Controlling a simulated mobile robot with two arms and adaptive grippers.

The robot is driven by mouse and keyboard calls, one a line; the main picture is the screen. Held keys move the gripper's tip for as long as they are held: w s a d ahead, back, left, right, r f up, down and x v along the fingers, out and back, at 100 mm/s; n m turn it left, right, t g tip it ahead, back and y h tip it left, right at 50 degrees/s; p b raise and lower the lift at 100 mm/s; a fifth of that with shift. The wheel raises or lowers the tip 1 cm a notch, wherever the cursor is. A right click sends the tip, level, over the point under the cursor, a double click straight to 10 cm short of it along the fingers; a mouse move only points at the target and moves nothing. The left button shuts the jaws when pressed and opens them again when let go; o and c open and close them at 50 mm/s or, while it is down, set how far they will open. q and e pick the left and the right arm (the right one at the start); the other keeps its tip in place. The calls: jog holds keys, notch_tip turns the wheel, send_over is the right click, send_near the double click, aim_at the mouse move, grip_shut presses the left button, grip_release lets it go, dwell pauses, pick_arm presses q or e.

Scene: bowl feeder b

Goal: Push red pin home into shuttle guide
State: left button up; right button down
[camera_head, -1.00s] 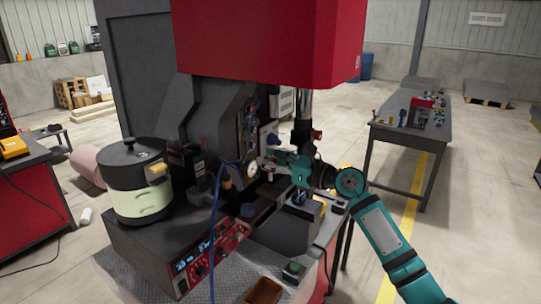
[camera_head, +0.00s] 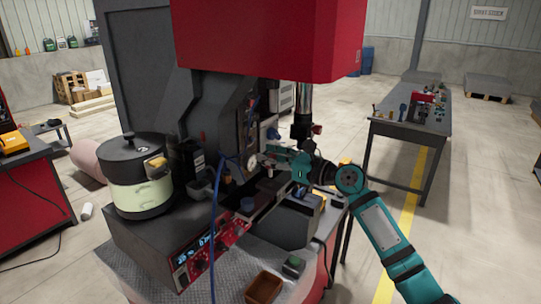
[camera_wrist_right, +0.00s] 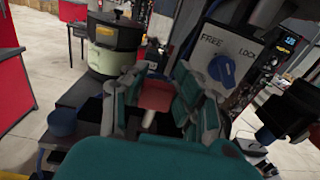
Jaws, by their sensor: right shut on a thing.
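My right gripper (camera_head: 272,158) reaches in from the right, over the dark machine below the red housing. In the right wrist view the right gripper (camera_wrist_right: 156,84) has its teal fingers closed on both sides of a red part (camera_wrist_right: 154,97), which looks like the red pin. A paler, narrow piece shows below the red part. The fingers and the teal wrist body hide much of the pin and its lower end. The shuttle guide is not clear in either view, so I cannot tell how deep the pin sits. My left gripper is out of view.
A lidded pot-like bowl feeder (camera_head: 138,180) stands left of the gripper. A blue knob (camera_wrist_right: 222,69) on a FREE/LOCK plate is close to the right finger. A blue cable (camera_head: 214,225) hangs in front. A brown tray (camera_head: 263,287) lies at the front edge.

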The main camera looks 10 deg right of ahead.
aim_at(270, 168)
jog(key=shift+f+p, duration=0.1)
jog(key=shift+p, duration=0.35)
dwell(0.7)
jog(key=shift+f+p, duration=0.45)
jog(key=shift+p, duration=0.05)
dwell(1.4)
jog(key=shift+f, duration=1.25)
dwell(3.7)
